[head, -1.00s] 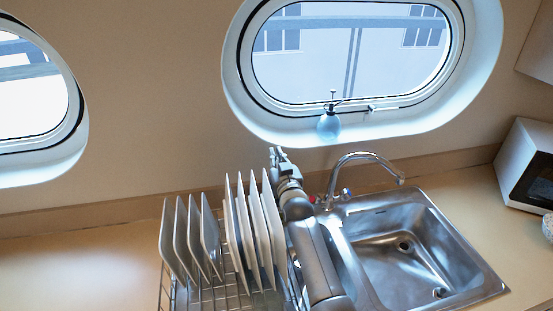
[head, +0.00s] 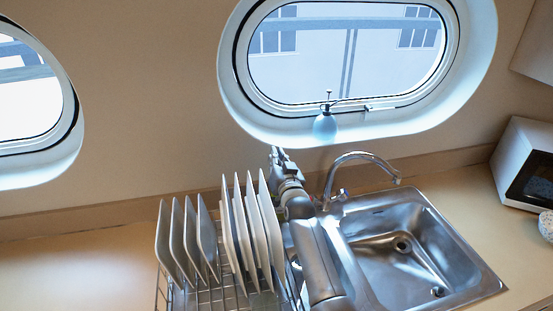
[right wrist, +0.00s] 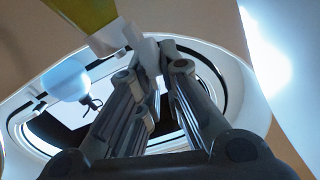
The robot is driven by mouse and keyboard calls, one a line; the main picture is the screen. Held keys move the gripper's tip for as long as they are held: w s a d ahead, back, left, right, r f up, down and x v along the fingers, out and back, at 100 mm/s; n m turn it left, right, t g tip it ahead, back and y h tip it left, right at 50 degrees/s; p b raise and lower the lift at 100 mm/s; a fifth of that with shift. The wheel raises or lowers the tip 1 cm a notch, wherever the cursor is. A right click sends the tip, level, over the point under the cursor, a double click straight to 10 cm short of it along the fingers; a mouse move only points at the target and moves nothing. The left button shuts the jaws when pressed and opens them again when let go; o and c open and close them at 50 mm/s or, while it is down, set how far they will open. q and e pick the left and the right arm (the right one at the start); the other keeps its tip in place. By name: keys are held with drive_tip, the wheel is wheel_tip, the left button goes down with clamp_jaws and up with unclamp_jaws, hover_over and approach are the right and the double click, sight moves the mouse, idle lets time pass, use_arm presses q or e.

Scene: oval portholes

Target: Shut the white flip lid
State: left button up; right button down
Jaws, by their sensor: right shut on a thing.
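In the right wrist view a yellow-green thing (right wrist: 82,22) at the top has a white part at its end, which I take for the white flip lid (right wrist: 147,56). My right gripper (right wrist: 160,52) has its fingertips close together with the white part at them, and seems shut on it. Whether the lid stands open or closed I cannot tell. In the head view my right gripper (head: 279,153) is behind the dish rack, near the wall below the oval window; the lid cannot be made out there. My left gripper is not in view.
A wire dish rack (head: 205,302) holds several upright white plates (head: 188,238) left of my right arm. The steel sink (head: 400,245) and tap (head: 360,155) are close on its right. The left counter is clear.

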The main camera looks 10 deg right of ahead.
idle(0.6)
drive_tip(key=c, duration=1.5)
unclamp_jaws()
drive_tip(key=shift+s, duration=6)
